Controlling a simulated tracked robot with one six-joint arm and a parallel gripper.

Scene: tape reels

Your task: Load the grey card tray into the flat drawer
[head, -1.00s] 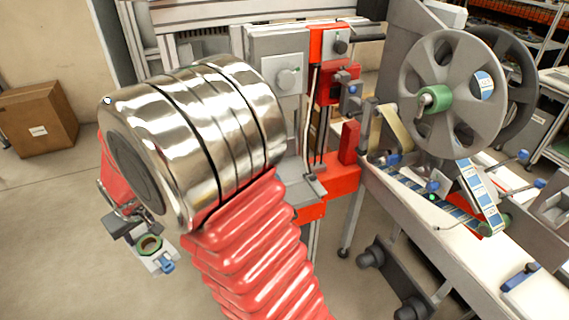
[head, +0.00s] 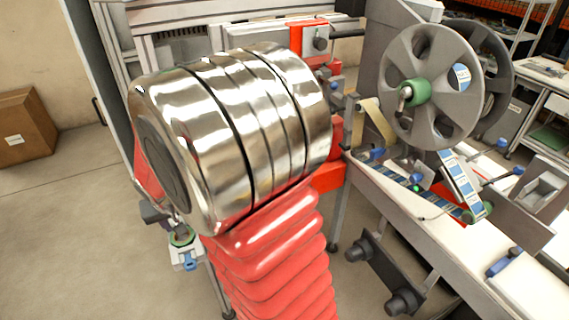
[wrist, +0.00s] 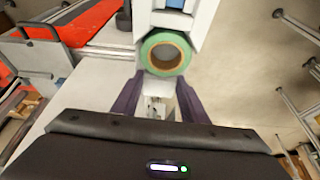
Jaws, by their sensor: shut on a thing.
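My gripper (wrist: 158,108) shows in the wrist view as two dark purple fingers. That link and the red bellows sleeve hide part of the gripper. The piece is apart from the bench in the head view. I cannot pick out the flat drawer in either view.
A red and grey machine (head: 318,38) stands behind my arm. A grey reel (head: 430,88) with a green hub and a label strip are at its right, above a white bench (head: 430,235). A cardboard box (head: 22,128) stands far left. Floor between is clear.

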